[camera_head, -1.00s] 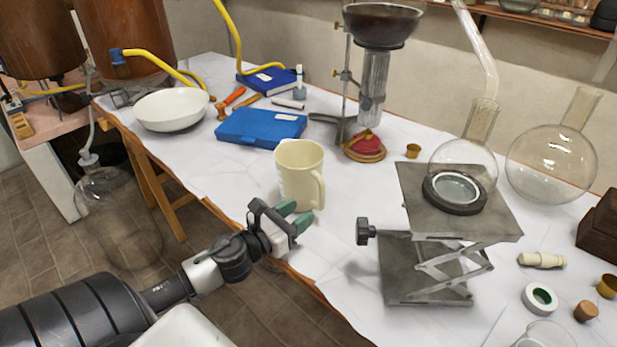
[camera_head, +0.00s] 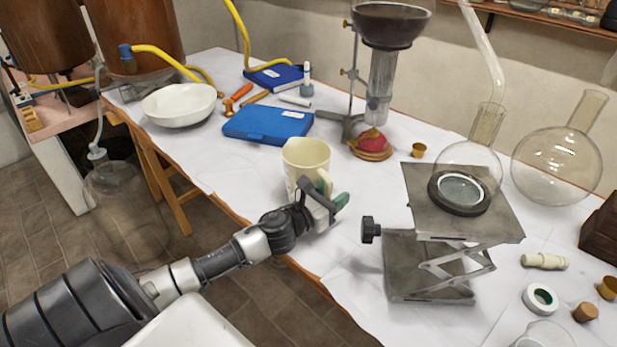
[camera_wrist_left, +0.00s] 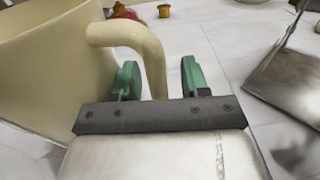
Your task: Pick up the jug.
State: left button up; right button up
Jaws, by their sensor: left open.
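The cream jug (camera_head: 305,160) stands upright on the white-covered table, near its front edge. In the left wrist view the jug's body (camera_wrist_left: 45,70) fills the left side. Its handle (camera_wrist_left: 150,52) curves down between the two green fingertips. My left gripper (camera_head: 338,203) is open at the handle, and it also shows in the left wrist view (camera_wrist_left: 158,80). The gripper hides part of the handle in the head view. My right gripper is not in view.
A metal lab jack (camera_head: 430,265) carrying a round flask stands just right of the gripper. A blue case (camera_head: 268,124) and a stand with a red-topped burner (camera_head: 371,144) are behind the jug. A white bowl (camera_head: 178,106) is at the back left.

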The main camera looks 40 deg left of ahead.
pick_arm(q)
grip_shut()
jog(key=shift+r, duration=0.15)
dwell(0.4)
jog(key=shift+r, duration=0.65)
notch_tip(320, 180, up, 8)
jog(key=p, duration=0.3)
jog(key=shift+r, duration=0.2)
